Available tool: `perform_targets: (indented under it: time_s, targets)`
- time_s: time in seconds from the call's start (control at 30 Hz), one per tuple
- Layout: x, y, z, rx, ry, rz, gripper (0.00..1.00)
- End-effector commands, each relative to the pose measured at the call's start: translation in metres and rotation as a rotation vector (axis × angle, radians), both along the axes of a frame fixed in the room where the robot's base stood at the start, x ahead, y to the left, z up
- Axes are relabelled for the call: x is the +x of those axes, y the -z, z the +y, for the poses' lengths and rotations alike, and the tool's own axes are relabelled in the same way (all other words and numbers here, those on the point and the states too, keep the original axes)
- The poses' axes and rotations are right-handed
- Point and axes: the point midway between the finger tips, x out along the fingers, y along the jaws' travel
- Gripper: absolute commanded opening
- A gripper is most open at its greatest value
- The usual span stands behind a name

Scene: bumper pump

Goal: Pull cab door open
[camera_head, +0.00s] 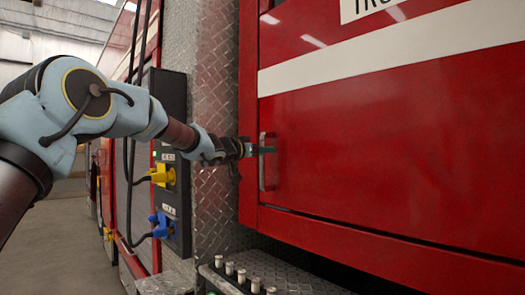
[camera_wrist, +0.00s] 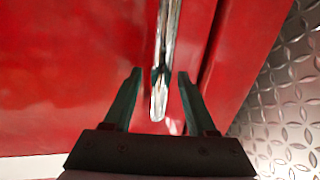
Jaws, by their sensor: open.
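The red cab door (camera_head: 390,150) with a white stripe fills the right of the head view and looks closed, flush with its frame. Its upright metal handle (camera_head: 263,165) sits near the door's left edge. My gripper (camera_head: 265,150) reaches the handle from the left. In the wrist view my gripper (camera_wrist: 158,75) is open, with one finger on each side of the handle (camera_wrist: 163,60). A gap shows between each finger and the handle. The wrist view also shows the red door face (camera_wrist: 70,70) behind them.
A diamond-plate panel (camera_head: 213,110) stands left of the door. A black panel (camera_head: 170,130) holds a yellow plug (camera_head: 160,175) and a blue plug (camera_head: 160,225) with cables. A step with several metal knobs (camera_head: 240,275) lies below the door. Open floor (camera_head: 65,245) shows at left.

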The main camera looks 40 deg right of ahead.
Motion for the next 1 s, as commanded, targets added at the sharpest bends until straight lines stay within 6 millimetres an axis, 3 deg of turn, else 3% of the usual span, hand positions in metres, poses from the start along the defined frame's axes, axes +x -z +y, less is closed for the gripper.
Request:
perform_targets:
  time_s: [0.07,0.53,1.0]
  targets:
    - [-0.0001,-0.0001,0.0001,0.0,0.0,0.0,0.51]
    - [-0.0002,-0.0001,0.0003,0.0,0.0,0.0,0.0]
    - [-0.0001,-0.0001,0.0003,0.0,0.0,0.0,0.0]
